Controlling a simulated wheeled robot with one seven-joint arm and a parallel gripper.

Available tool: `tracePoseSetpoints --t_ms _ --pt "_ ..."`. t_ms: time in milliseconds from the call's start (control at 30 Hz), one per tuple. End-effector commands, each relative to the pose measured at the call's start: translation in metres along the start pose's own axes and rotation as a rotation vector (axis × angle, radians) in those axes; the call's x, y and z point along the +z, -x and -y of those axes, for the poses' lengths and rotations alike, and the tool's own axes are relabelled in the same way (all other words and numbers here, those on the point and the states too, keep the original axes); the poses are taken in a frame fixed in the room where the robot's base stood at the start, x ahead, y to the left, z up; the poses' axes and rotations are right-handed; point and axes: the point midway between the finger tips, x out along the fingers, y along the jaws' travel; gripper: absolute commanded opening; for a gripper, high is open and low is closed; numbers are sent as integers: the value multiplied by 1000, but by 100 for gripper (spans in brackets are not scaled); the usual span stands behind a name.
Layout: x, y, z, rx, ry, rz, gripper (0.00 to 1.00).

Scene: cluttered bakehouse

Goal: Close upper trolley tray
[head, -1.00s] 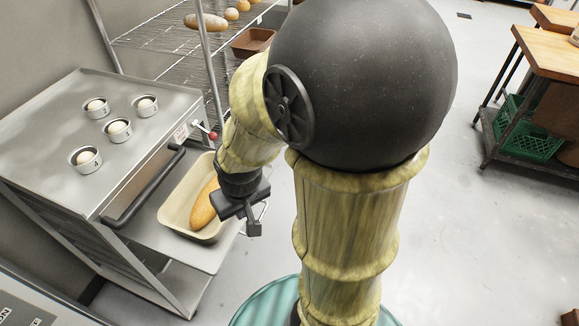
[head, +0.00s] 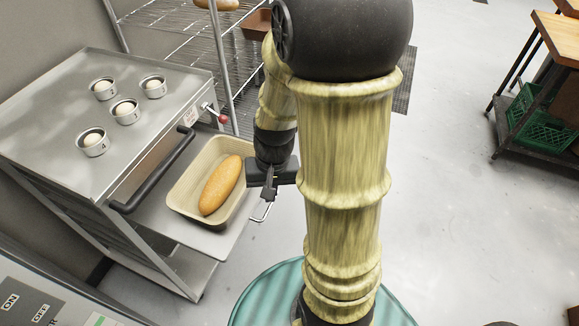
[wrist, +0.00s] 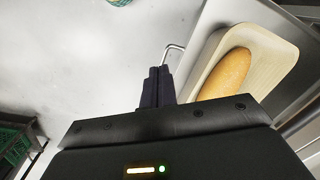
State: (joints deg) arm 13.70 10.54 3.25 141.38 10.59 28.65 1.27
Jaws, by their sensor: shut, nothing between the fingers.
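The upper trolley tray (head: 192,236) is a flat metal sheet pulled out of the front of the steel trolley (head: 150,120). A beige basket (head: 178,197) with a bread loaf (head: 221,186) stands on it. The tray's wire handle (head: 264,212) sticks out at its front edge. My gripper (head: 268,193) is shut and empty, just above and beside that handle, right of the basket. In the wrist view my closed fingers (wrist: 156,86) are close to the handle (wrist: 172,50); I cannot tell whether they touch it.
Several small tins with dough (head: 125,111) stand on the trolley's top. A black push bar (head: 155,172) and a red knob (head: 223,118) are on its front side. A wire rack (head: 190,48) stands behind. A wooden table with a green crate (head: 537,122) is at the right. The floor between is clear.

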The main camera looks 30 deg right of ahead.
Motion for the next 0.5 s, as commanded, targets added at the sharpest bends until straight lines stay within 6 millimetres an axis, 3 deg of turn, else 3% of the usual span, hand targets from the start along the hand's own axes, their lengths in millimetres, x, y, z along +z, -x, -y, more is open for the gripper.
tracePoseSetpoints --t_ms 33,200,500 --pt "-4 -16 -10 -24 -101 60 0" --pt "-11 -50 -29 -144 -409 245 0" --pt "-39 -94 -60 -482 -923 532 0"
